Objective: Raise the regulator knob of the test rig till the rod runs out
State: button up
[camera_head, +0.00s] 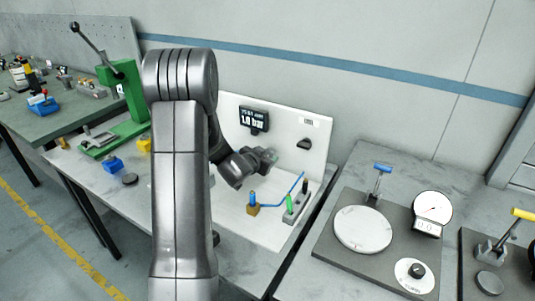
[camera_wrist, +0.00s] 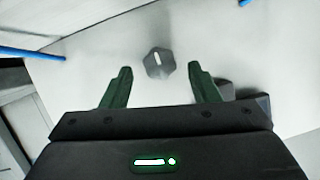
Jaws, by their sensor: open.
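The test rig has a white upright panel (camera_head: 318,160) and a white base, with a dark display (camera_head: 254,119) that reads 1.0 bar. In the wrist view a dark grey faceted knob (camera_wrist: 159,70) with a white mark stands against a white surface. My gripper (camera_head: 268,158) is in front of the panel. In the wrist view its two green fingers are open, one to each side of the knob, apart from it. On the base are a brass fitting with a blue top (camera_head: 253,205), a blue hose (camera_head: 275,206) and a grey unit with a green cylinder (camera_head: 290,203). The rod is not clearly visible.
A dark part (camera_head: 304,144) sticks out from the panel, right of my gripper. A green lever press (camera_head: 125,95) stands left of my arm. A separate bench at right holds a plate with a round disc (camera_head: 362,229) and dial gauge (camera_head: 432,206).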

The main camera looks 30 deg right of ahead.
aim_at(270, 153)
jog(key=shift+x, duration=1.25)
jog(key=shift+c, duration=0.2)
jog(key=c, duration=0.9)
jog(key=b, duration=0.2)
jog(key=shift+f+m+t+b, duration=0.3)
jog(key=shift+b, duration=0.05)
jog(key=m+b, duration=0.1)
jog(key=b, duration=0.3)
jog(key=shift+s+d+t, duration=0.1)
jog(key=shift+t, duration=0.2)
jog(key=shift+r+b, duration=0.15)
jog(key=shift+b, duration=0.6)
jog(key=shift+m, duration=0.3)
jog(key=shift+r, duration=0.15)
jog(key=o, duration=0.9)
